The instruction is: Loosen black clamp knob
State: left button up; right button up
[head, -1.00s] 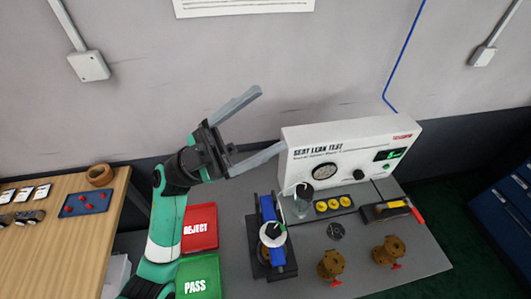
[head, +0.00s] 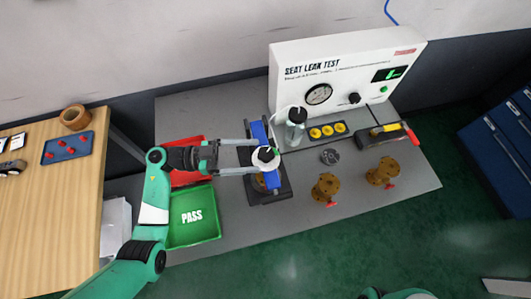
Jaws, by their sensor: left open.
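The black clamp knob (head: 265,154) tops a white round piece (head: 267,167) on a blue clamp bar (head: 259,132). The clamp stands on a dark base (head: 283,188), with part of a brass valve (head: 258,182) showing under it. My left gripper (head: 254,157) is open and level in the picture, coming from the left. Its two fingertips reach the left side of the knob and white piece, one above and one below. I cannot tell whether they touch. My right gripper is out of view.
A white seat leak test box (head: 345,75) stands behind, with a clear cylinder (head: 294,132) before it. Two brass valves (head: 325,187) (head: 382,172) stand at right. A red tray (head: 185,177) and green PASS tray (head: 193,217) lie left, under my left arm.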

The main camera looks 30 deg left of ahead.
aim_at(265, 153)
pick_arm(q)
jog(key=x, duration=0.4)
jog(key=shift+w+d+b, duration=0.15)
jog(key=shift+d+b, duration=0.1)
jog(key=shift+b, duration=0.05)
jog(key=shift+c, duration=0.3)
